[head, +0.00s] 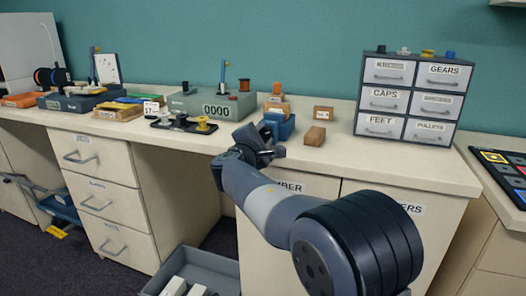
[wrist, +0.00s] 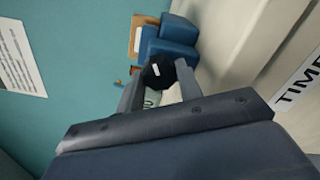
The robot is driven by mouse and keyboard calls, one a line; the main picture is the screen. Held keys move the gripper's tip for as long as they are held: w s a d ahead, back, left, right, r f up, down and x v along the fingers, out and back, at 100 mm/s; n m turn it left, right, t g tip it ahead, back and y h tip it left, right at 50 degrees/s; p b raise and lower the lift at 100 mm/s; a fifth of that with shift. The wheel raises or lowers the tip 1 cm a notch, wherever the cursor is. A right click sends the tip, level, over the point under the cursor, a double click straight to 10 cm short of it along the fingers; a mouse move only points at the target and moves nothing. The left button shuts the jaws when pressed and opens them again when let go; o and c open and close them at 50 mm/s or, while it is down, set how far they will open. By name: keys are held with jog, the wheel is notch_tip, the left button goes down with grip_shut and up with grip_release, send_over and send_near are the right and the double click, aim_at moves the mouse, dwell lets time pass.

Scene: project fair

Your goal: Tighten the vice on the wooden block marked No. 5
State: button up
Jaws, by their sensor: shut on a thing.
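A blue vice (head: 284,124) stands near the counter's front edge. In the wrist view the blue vice (wrist: 178,34) lies just beyond my fingers. My gripper (head: 264,148) is at the vice's near side, and in the wrist view my gripper (wrist: 158,82) is shut on a round black knob (wrist: 157,71) with a pale mark. A wooden block (wrist: 138,33) with a pale face shows beside the vice; I cannot tell whether it sits in the jaws. No block number is readable.
A labelled drawer cabinet (head: 412,95) stands to the right at the back. A grey box with a counter reading 0000 (head: 214,106) and a dark tray with spools (head: 183,124) are to the left.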

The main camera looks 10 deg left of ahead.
jog(key=m+b, duration=0.3)
jog(key=b, duration=0.1)
jog(key=m+b, duration=0.2)
jog(key=shift+f+m, duration=0.25)
jog(key=shift+m, duration=0.05)
jog(key=m+b, duration=0.4)
jog(key=shift+r+m+b, duration=0.1)
jog(key=shift+m+b, duration=0.2)
jog(key=shift+b, duration=0.05)
jog(key=m+b, duration=0.1)
jog(key=m, duration=0.2)
jog(key=shift+r+m+b, duration=0.15)
jog(key=shift+m+b, duration=0.15)
jog(key=shift+b, duration=0.05)
jog(key=m, duration=0.5)
jog(key=shift+r, duration=0.1)
jog(key=m, duration=0.5)
jog(key=shift+d+m, duration=0.1)
jog(key=shift+m, duration=0.3)
jog(key=m, duration=1)
jog(key=shift+m, duration=2.6)
